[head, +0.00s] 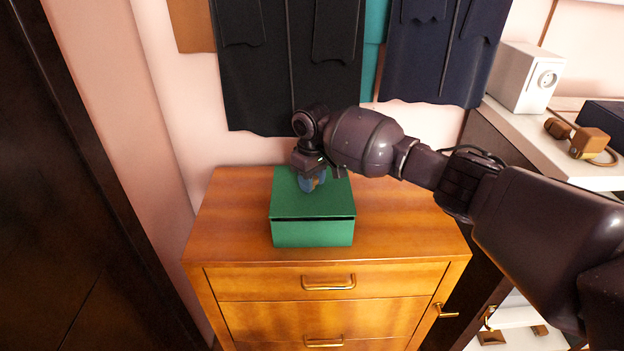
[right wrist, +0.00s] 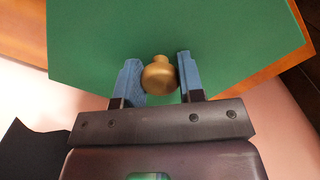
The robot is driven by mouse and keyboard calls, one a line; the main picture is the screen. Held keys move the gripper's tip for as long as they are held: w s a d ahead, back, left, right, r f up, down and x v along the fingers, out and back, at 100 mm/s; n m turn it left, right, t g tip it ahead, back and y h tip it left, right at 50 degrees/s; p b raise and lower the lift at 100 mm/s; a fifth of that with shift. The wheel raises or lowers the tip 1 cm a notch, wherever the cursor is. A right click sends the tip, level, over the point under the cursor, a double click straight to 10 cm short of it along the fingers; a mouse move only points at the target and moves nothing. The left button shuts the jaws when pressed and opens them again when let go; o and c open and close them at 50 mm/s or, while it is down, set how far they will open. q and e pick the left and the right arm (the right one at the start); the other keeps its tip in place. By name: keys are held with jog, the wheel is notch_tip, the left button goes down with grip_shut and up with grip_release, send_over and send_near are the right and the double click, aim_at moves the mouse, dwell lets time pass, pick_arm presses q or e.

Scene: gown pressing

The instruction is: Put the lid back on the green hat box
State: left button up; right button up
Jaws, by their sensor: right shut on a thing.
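The green hat box (head: 312,234) sits on top of the wooden cabinet. Its green lid (head: 335,205) is over the box and roughly lined up with it. A dark line runs between lid and box along the front; I cannot tell whether the lid rests on the box or is slightly raised. My right gripper (head: 312,182) is above the lid, pointing down. In the right wrist view its blue fingers are on either side of the brass knob (right wrist: 159,76) on the lid (right wrist: 225,40), shut on it. My left gripper is not in view.
The wooden cabinet (head: 405,235) has free room around the box. Dark gowns (head: 290,60) hang behind it. A shelf at the right holds a white box (head: 524,78) and a wooden object (head: 588,142). A dark panel (head: 60,200) stands at the left.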

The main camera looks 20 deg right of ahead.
jog(key=shift+f, duration=0.1)
dwell(0.6)
jog(key=shift+p, duration=0.3)
jog(key=shift+f, duration=0.2)
dwell(0.6)
jog(key=shift+f+p, duration=0.15)
jog(key=shift+p, duration=0.25)
dwell(0.4)
jog(key=shift+f, duration=0.15)
dwell(0.4)
jog(key=o, duration=1)
jog(key=shift+o, duration=0.5)
jog(key=o, duration=0.4)
